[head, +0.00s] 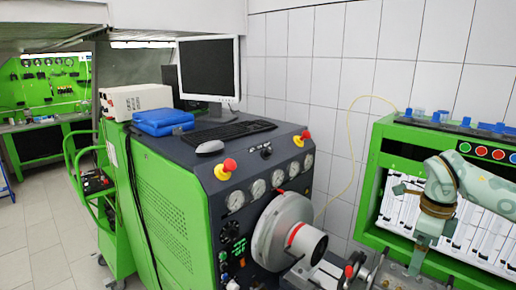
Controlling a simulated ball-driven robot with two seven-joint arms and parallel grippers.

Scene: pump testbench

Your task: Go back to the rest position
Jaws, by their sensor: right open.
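My right gripper (418,262) shows at the right of the head view, at the end of my pale green arm that comes in from the right edge. It points down in front of the green test cabinet and is open. I see nothing between its fingers. My left gripper is not in view.
The green pump testbench (170,205) fills the middle, with a monitor (209,68), keyboard (236,132), blue case (163,122) and a round grey flywheel (283,228). A green cabinet (366,200) stands at the right. A green cart (98,200) and free tiled floor (45,235) lie left.

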